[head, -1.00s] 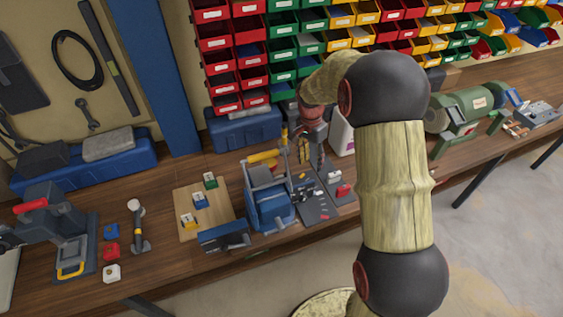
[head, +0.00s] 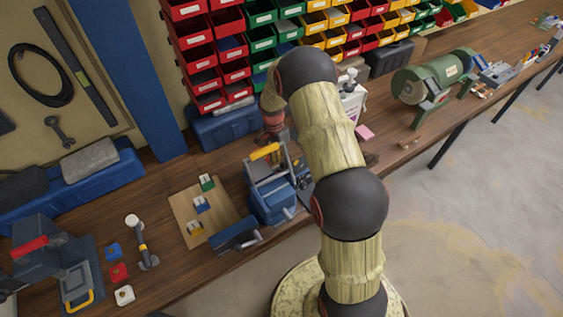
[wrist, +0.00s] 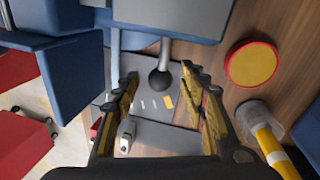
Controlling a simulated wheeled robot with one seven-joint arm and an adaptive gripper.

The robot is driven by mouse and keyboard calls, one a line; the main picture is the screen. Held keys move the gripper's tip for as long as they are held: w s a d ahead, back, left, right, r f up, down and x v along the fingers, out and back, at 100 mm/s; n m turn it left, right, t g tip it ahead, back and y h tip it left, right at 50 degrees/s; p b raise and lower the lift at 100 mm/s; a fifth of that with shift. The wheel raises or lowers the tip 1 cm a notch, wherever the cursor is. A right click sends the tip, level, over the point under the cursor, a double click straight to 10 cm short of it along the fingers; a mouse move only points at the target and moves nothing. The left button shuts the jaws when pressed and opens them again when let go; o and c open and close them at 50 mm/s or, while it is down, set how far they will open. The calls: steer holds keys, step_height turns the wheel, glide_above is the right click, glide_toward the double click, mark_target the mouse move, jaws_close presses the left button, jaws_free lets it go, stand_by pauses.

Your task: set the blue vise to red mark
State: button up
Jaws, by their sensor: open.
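The blue vise (head: 270,198) stands on the bench near its front edge, with a blue jaw block (head: 235,234) at its left front. In the wrist view, blue parts (wrist: 70,75) probably belonging to it fill the upper left. My gripper (wrist: 162,88) is open, its two fingers pointing at a dark ball knob (wrist: 160,82) on a grey rod. The knob shows between the fingertips; I cannot tell whether they touch it. Below it is a grey plate (wrist: 150,137) with white ticks and a yellow mark (wrist: 168,102). In the head view the gripper is mostly hidden.
A yellow-handled tool in a cup (wrist: 262,130) and a red-yellow disc (wrist: 252,64) lie close right of my gripper. A wooden board with small blocks (head: 220,222) is left of the vise. Bins (head: 215,50) rise behind.

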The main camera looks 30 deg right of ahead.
steer(key=shift+d+f, duration=0.25)
steer(key=shift+f, duration=0.2)
steer(key=shift+s+a, duration=0.1)
steer(key=shift+c, duration=0.3)
jaws_close()
stand_by(0.3)
